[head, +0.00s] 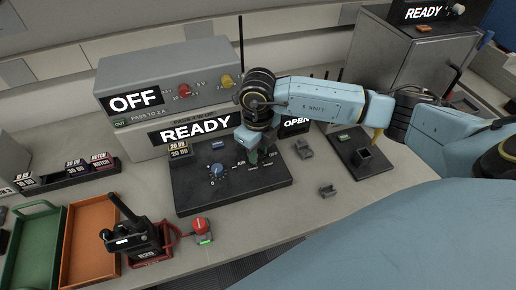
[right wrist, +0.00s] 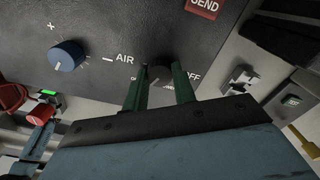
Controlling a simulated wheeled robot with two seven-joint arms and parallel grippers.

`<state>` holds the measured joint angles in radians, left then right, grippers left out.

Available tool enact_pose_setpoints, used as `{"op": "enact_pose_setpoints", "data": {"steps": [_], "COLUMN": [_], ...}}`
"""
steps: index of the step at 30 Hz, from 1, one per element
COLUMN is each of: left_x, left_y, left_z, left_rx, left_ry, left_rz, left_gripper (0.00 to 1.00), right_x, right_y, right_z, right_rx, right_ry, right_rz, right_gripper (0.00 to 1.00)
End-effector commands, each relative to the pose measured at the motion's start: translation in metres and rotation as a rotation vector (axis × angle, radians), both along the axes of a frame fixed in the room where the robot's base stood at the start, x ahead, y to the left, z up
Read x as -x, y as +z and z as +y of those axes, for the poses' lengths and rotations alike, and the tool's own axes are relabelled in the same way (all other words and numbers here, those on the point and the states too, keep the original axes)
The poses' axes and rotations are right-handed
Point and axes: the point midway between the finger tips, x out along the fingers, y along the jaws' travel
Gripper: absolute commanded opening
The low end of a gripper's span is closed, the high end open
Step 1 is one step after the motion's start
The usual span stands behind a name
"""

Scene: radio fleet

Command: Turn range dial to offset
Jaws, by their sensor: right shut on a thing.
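The black control panel (head: 200,196) lies on the bench in the head view. My right gripper (head: 258,157) reaches down over its right part. In the right wrist view, my right gripper's green fingers (right wrist: 160,80) are shut on the dark range dial (right wrist: 159,73), one finger on each side. The label "AIR" stands left of the dial and "OFF" shows to its right, partly cut by a finger. The dial's pointer direction is not clear. A blue knob (right wrist: 68,55) sits further left on the panel; it also shows in the head view (head: 217,170). My left gripper is not in view.
Behind the panel, stacked grey units show "OFF" (head: 136,101) and "READY" (head: 195,132). An orange tray (head: 90,238), a green tray (head: 34,248) and a black radio (head: 132,238) stand left. Small grey brackets (head: 327,190) lie right of the panel. The front bench is partly clear.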

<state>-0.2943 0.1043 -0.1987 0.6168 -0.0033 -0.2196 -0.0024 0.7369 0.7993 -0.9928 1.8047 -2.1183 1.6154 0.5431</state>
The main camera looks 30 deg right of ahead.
Motion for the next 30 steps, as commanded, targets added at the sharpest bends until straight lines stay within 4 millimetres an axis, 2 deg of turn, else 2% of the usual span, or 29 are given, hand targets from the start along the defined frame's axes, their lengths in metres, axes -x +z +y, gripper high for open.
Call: {"op": "enact_pose_setpoints", "data": {"steps": [20, 21, 25, 30], "left_x": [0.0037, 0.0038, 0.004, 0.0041], "left_y": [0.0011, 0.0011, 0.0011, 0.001], "left_z": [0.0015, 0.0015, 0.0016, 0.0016], "left_rx": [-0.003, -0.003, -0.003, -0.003], "left_ry": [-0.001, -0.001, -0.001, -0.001], "left_rz": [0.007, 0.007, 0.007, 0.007], "left_gripper": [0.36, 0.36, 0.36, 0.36], "right_x": [-0.0009, -0.001, -0.0006, -0.0004], "right_y": [0.0014, 0.0014, 0.001, 0.0005], "right_z": [-0.0007, -0.0006, -0.0004, -0.0002], "right_rx": [0.001, 0.001, 0.0, 0.0], "right_ry": [-0.062, -0.062, -0.061, -0.06], "right_rz": [-0.002, -0.002, -0.002, -0.001], "right_gripper": [0.04, 0.31, 0.48, 0.49]}}
